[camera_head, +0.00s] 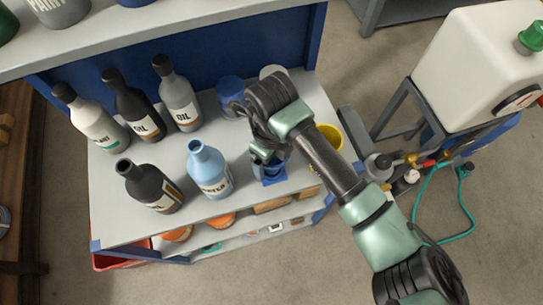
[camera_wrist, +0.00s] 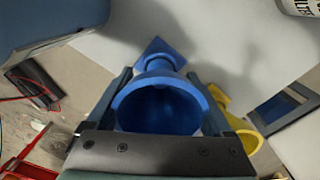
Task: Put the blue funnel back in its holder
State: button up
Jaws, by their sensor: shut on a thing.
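The blue funnel (camera_wrist: 160,105) is between my gripper's two fingers in the wrist view, its wide mouth towards the camera. My gripper (camera_wrist: 168,100) is shut on it. A blue holder with a square plate (camera_wrist: 152,48) lies just beyond the funnel's narrow end; I cannot tell whether the spout is inside it. In the head view my gripper (camera_head: 266,150) is over the right front part of the shelf top, right of the light blue bottle. The blue holder (camera_head: 273,178) shows just below the gripper, at the shelf's front edge. The funnel is mostly hidden there.
A light blue bottle (camera_head: 208,170) stands close left of my gripper. Several dark and white bottles stand further left. A blue container (camera_head: 230,92) stands behind. A yellow funnel-like piece (camera_head: 330,134) is at the right edge, also in the wrist view (camera_wrist: 246,135). Grey shelf top (camera_head: 225,135) is bare between.

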jog(key=shift+f+b, duration=0.7)
jog(key=shift+f, duration=0.25)
jog(key=o, duration=1.3)
notch_tip(320, 180, up, 13)
jog(key=shift+r, duration=0.1)
